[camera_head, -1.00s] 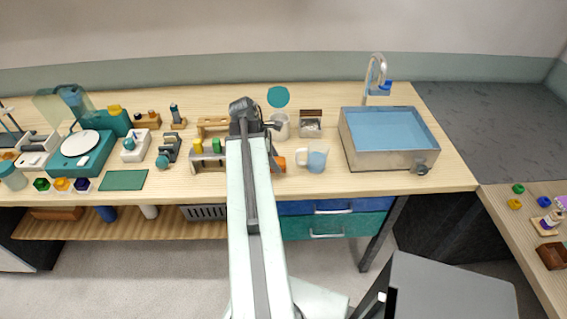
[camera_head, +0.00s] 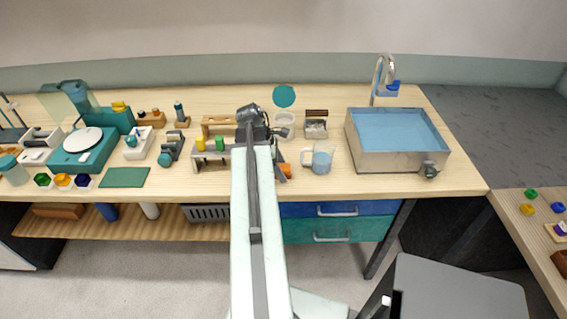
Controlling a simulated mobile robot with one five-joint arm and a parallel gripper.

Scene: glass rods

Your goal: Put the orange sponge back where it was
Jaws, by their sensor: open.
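A small orange piece (camera_head: 286,170), probably the sponge, shows on the worktop just right of my arm, left of the clear measuring jug. My arm and dark parts beside it hide some of it, so its full shape is unclear. My gripper (camera_head: 279,132) is at the far end of my arm, over the worktop in front of the white beaker. It is small and dark, and it is open. The orange piece appears nearer to me than the gripper end, and I cannot tell whether they touch.
The measuring jug (camera_head: 320,158) and a white beaker (camera_head: 285,120) stand close by. A grey holder (camera_head: 316,130) sits behind the jug. The sink (camera_head: 397,160) is to the right. A rack with yellow and green pieces (camera_head: 208,160) is left of my arm. A green mat (camera_head: 124,177) lies bare.

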